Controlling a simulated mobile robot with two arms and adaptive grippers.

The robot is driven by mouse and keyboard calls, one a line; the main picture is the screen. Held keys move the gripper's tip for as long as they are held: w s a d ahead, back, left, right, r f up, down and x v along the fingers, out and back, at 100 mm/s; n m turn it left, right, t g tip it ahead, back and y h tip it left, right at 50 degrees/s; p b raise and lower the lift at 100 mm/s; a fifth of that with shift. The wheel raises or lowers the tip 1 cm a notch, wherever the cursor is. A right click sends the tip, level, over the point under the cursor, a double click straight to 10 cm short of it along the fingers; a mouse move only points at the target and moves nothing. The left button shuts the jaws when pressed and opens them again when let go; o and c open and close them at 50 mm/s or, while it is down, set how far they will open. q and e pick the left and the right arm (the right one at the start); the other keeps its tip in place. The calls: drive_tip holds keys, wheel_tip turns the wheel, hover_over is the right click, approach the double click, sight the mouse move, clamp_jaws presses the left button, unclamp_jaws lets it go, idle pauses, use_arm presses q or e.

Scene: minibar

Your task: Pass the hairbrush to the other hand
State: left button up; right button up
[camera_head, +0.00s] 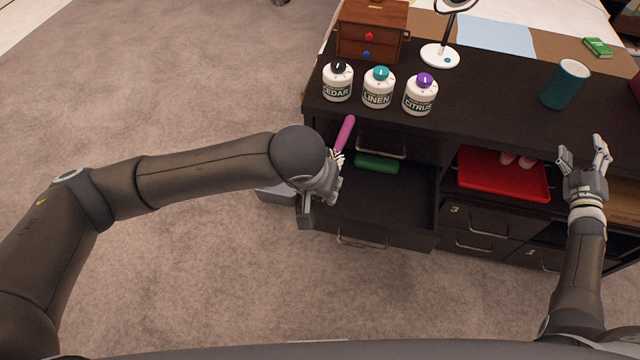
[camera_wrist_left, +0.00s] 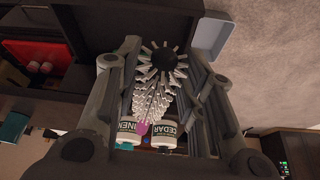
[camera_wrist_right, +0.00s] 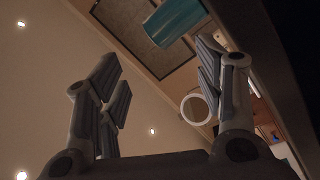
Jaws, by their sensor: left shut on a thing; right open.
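The hairbrush (camera_head: 345,134) has a magenta handle that points up and away in the head view. My left gripper (camera_head: 334,170) is shut on the hairbrush at its bristle end, above the open drawer. In the left wrist view the round bristle head (camera_wrist_left: 158,85) sits between the fingers, with black and white bristles. My right gripper (camera_head: 583,152) is open and empty in front of the cabinet's right part. In the right wrist view its fingers (camera_wrist_right: 160,95) are spread with nothing between them.
The dark cabinet (camera_head: 480,115) carries white bottles labelled CEDAR (camera_head: 338,84), LINEN (camera_head: 378,90) and CITRUS (camera_head: 419,96). A teal cup (camera_head: 565,84) stands near my right gripper. The open drawer (camera_head: 385,208) holds a green item (camera_head: 377,163). A red tray (camera_head: 500,178) is on a shelf.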

drive_tip(key=s+a+f+m+g+y, duration=0.1)
drive_tip(key=s+a+f+g, duration=0.35)
drive_tip(key=f, duration=0.65)
drive_tip(key=s+a+f+m+g+y, duration=0.1)
drive_tip(key=s+a+f, duration=0.4)
drive_tip(key=a+f, duration=0.45)
drive_tip(key=s+a+f+m+g+y, duration=0.1)
drive_tip(key=s+a+f+g+y, duration=0.25)
drive_tip(key=f, duration=0.85)
drive_tip(key=s+a+f+g, duration=0.2)
drive_tip(key=s+a+f, duration=0.3)
drive_tip(key=s+a, duration=0.3)
drive_tip(key=s+a+f+m+g+y, duration=0.1)
drive_tip(key=s+a+f+g, duration=0.2)
drive_tip(key=s+a, duration=0.6)
drive_tip(key=s+a+f+g, duration=0.2)
drive_tip(key=s+a+f, duration=0.5)
drive_tip(key=s, duration=0.9)
drive_tip(key=shift+s+a+f+m+g+y, duration=0.15)
drive_tip(key=shift+a+f+m+g+y, duration=0.25)
drive_tip(key=shift+a, duration=0.75)
drive_tip(key=shift+c, duration=0.3)
